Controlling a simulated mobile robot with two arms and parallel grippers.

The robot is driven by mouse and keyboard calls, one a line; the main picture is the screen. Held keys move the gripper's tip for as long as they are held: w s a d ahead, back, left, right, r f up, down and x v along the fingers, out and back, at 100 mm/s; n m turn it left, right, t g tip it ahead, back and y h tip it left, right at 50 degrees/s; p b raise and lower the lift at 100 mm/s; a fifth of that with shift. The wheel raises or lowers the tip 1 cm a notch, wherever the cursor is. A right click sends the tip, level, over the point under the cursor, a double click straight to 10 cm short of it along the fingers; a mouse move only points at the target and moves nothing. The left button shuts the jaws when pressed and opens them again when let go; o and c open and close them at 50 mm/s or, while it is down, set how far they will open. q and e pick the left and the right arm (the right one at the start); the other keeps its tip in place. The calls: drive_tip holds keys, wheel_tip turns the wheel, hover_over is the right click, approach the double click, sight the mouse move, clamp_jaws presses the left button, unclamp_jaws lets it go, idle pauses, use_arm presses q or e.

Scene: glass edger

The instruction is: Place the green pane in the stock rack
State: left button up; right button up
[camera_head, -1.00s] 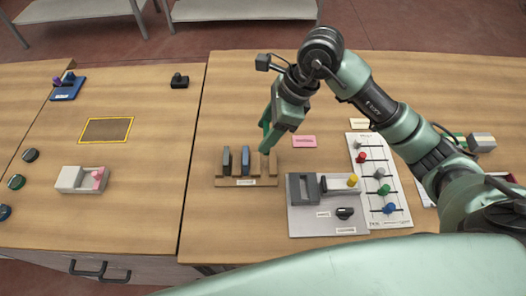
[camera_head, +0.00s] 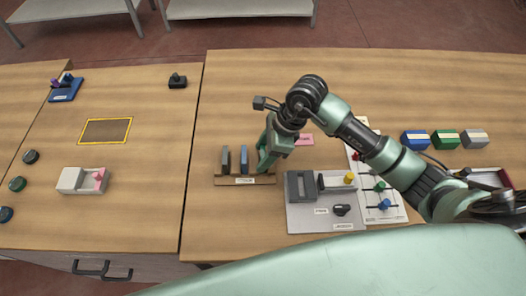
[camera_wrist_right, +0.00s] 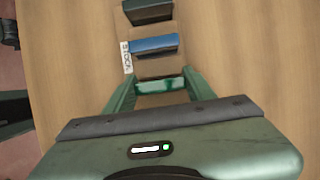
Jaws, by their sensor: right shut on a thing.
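The stock rack (camera_head: 245,181) is a brown wooden base with a white label on its front edge. A grey pane (camera_head: 226,158) stands in its left slot and a blue pane (camera_head: 245,158) in its middle slot. My right gripper (camera_head: 265,162) is low over the right end of the rack. In the right wrist view it is shut on the green pane (camera_wrist_right: 160,86), which lies between the fingertips, in line with the blue pane (camera_wrist_right: 153,45). The fingers hide the pane's lower edge, so I cannot tell how deep it sits. My left gripper is out of view.
A grey machine plate (camera_head: 300,215) with a yellow knob stands just right of the rack, beside a white board (camera_head: 395,212) with coloured knobs. Blue, green and grey blocks (camera_head: 446,139) lie far right.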

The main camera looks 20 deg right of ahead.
drive_tip(key=shift+f, duration=0.2)
drive_tip(key=o, duration=1.5)
drive_tip(key=shift+r, duration=0.1)
drive_tip(key=shift+r, duration=0.1)
drive_tip(key=shift+r, duration=0.2)
drive_tip(key=b+v, duration=0.2)
drive_tip(key=v, duration=0.9)
drive_tip(key=shift+s+d+r, duration=0.1)
drive_tip(key=shift+d+r, duration=0.15)
drive_tip(key=shift+r, duration=0.05)
